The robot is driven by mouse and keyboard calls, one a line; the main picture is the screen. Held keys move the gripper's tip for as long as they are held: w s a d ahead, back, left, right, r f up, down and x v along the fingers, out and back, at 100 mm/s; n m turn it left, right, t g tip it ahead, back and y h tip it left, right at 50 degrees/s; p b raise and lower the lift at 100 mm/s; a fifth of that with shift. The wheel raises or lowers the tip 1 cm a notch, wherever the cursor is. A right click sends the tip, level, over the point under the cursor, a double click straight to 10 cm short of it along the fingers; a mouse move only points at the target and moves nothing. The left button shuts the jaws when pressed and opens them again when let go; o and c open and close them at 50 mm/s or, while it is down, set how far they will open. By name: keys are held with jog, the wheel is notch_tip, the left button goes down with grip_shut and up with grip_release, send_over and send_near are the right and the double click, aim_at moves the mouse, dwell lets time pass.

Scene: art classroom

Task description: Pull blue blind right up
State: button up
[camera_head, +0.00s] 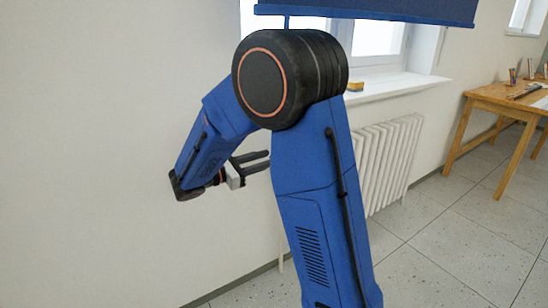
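The blue blind (370,12) hangs across the upper part of the window (378,38). Its lower edge shows at the top of the picture, and the rest is above the frame. A thin blue strip (287,21) hangs below its left part and passes behind my arm's black joint; its lower end is hidden. My gripper (263,160) is well below the blind and to its left, in front of the wall. Its two dark fingers point right, with a gap between them and nothing visible in it. The lower fingertip reaches the edge of my arm link.
A white sill (400,85) holds a small yellow object (356,86). A white radiator (385,165) stands below it, partly hidden by my arm. A wooden table (500,100) with small art items is at right. Tiled floor (450,245) is clear at lower right.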

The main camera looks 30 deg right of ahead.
jog(key=shift+d, duration=2.05)
grip_shut()
